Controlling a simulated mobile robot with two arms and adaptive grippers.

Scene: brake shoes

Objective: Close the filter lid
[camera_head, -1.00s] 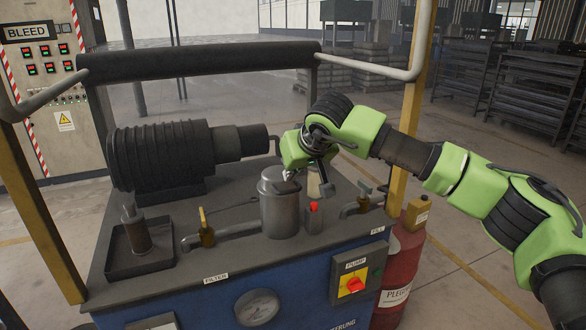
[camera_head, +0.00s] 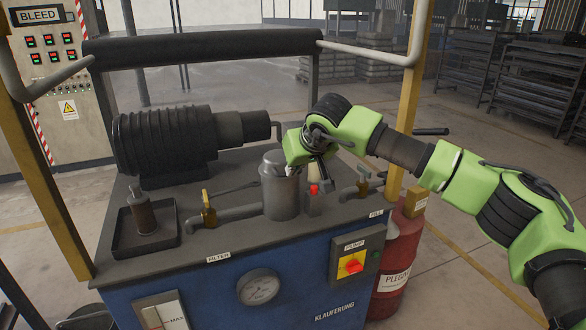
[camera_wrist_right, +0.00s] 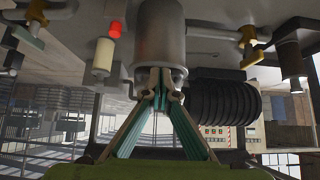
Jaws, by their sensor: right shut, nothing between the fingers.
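The filter is a grey metal cylinder (camera_head: 281,196) standing on the machine's top, with a rounded lid (camera_head: 272,160). The lid looks seated on the cylinder, but whether it is fully closed I cannot tell. My right gripper (camera_head: 291,172) is at the lid's right rear side, partly hidden behind it. In the right wrist view the cylinder (camera_wrist_right: 160,35) hangs upside down in the picture, and the gripper's fingertips (camera_wrist_right: 160,88) are together at its lid end. They are shut with nothing between them; contact with the lid is unclear. My left gripper is out of view.
A red-topped post (camera_head: 313,198) stands close right of the filter. A ribbed black motor (camera_head: 165,142) is behind left, and a black rail (camera_head: 200,47) crosses above.

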